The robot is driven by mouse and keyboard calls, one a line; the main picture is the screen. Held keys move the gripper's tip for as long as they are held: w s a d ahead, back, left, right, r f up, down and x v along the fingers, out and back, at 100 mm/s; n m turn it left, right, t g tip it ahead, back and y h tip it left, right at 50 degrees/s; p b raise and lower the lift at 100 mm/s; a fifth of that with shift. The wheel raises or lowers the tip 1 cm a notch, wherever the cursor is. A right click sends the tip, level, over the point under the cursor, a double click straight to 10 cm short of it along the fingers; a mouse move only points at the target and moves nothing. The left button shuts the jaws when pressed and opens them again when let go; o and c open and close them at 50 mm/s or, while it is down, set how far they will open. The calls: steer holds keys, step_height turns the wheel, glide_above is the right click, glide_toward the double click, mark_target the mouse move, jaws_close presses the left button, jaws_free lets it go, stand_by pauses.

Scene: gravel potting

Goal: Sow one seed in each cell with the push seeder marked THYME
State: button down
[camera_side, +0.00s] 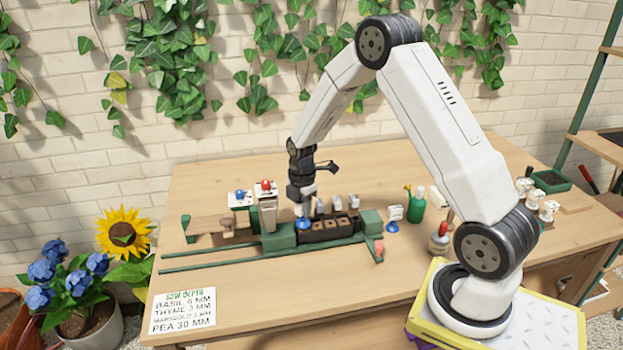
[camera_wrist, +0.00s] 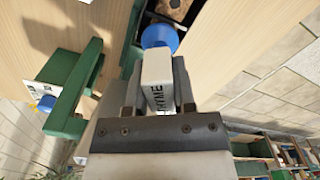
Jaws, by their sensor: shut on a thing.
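My gripper (camera_side: 302,200) is shut on a white push seeder (camera_wrist: 157,68) with a blue round end (camera_wrist: 160,36). The letters YME show on its side in the wrist view, the rest hidden; this fits THYME. In the side view the seeder's blue end (camera_side: 302,224) is at the left end of the dark cell tray (camera_side: 330,236). I cannot tell whether it touches the tray. The tray has several soil-filled cells, and one brown cell (camera_wrist: 172,8) shows at the top of the wrist view. My gripper (camera_wrist: 157,95) hides part of the seeder.
A green rail fixture (camera_side: 210,257) holds the tray. White markers (camera_side: 337,203) stand close behind it. Seeders with blue (camera_side: 240,194) and red (camera_side: 265,186) tops stand left. A blue-and-white item (camera_side: 393,213) and green pot (camera_side: 416,208) stand right. A depth sign (camera_side: 183,312) lies front left.

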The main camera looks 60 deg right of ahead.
steer(key=shift+f, duration=0.5)
stand_by(0.6)
steer(key=shift+r, duration=0.15)
steer(key=shift+r, duration=1.4)
steer(key=shift+s+d+r, duration=0.25)
steer(key=shift+s+d, duration=0.45)
steer(key=shift+s+d+r, duration=0.2)
steer(key=shift+s+d, duration=0.45)
steer(key=shift+f, duration=0.15)
steer(key=shift+f, duration=1.2)
steer(key=shift+f, duration=0.7)
